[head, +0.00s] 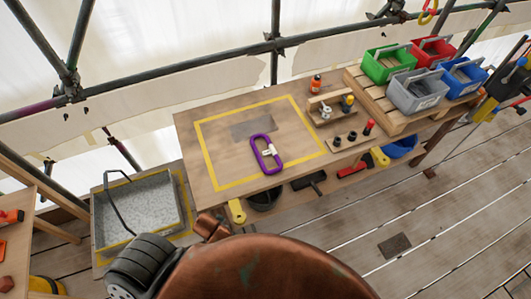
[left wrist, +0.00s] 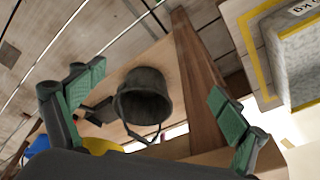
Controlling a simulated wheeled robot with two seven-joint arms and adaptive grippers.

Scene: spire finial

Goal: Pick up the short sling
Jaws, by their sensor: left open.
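The short sling is most likely the purple loop (head: 257,160) with a white tag or sleeve across its middle. It lies flat on the wooden bench top (head: 225,165), inside a yellow taped rectangle, close to a grey plate. My left gripper (left wrist: 155,108) shows in the left wrist view with its two green-padded fingers wide apart and nothing between them. It faces a dark bucket (left wrist: 145,90) beneath the bench, and the sling is not visible in that view. I cannot make out the left gripper's fingers in the head view. My right gripper is not in view.
A large copper-coloured dome (head: 265,270) fills the bottom of the head view. Small bottles and tools on wooden blocks (head: 345,135) stand right of the sling. Coloured bins (head: 415,90) sit on a pallet at the back right. A grey tray (head: 140,215) stands left of the bench.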

